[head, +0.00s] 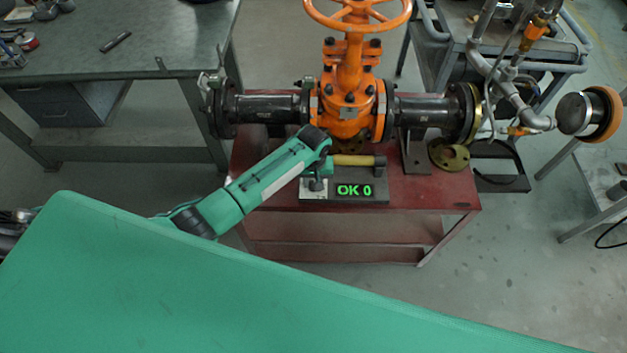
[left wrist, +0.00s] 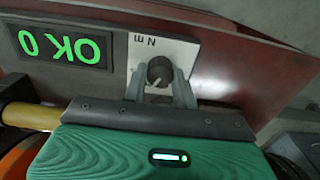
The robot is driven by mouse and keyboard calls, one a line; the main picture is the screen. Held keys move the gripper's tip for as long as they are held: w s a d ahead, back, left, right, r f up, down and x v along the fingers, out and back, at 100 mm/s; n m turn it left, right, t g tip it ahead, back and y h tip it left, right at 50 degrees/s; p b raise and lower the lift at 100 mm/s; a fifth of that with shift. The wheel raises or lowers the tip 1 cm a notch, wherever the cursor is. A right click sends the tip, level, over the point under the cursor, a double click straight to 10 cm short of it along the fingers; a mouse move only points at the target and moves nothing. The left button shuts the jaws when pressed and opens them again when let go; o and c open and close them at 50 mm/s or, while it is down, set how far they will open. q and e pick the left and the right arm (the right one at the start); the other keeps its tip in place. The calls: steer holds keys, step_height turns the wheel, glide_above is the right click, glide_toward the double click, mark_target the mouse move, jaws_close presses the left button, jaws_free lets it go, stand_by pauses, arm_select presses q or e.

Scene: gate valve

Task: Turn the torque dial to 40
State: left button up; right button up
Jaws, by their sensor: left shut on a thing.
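The torque dial is a small dark round knob with a light pointer mark; it shows in the left wrist view (left wrist: 159,70) on a white plate (left wrist: 140,52) marked "N m". The green display beside it (head: 355,190) reads "OK 0"; in the left wrist view (left wrist: 62,45) it appears upside down. My left gripper (head: 317,184) reaches down at the dial, and in the left wrist view its two fingers (left wrist: 161,84) are on either side of the knob, shut on it. In the head view my gripper hides most of the knob. My right gripper is in neither view.
An orange gate valve (head: 350,95) with black pipes stands on the red table (head: 430,190) behind the dial box. A yellow-handled hammer (head: 355,160) lies just behind the display. A brass flange (head: 449,155) is to the right. A grey workbench (head: 130,50) stands at the left.

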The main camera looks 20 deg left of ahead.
arm_select(q)
steer(key=shift+r+n+p, duration=0.2)
steer(key=shift+n+p, duration=0.4)
steer(key=shift+p, duration=0.25)
steer(key=n+p, duration=0.2)
steer(key=shift+p, duration=0.3)
steer(key=n+p, duration=0.2)
steer(key=n, duration=0.1)
steer(key=shift+f+n+p, duration=0.15)
steer(key=shift+n+p, duration=0.7)
steer(key=shift+n, duration=0.35)
steer(key=o, duration=1)
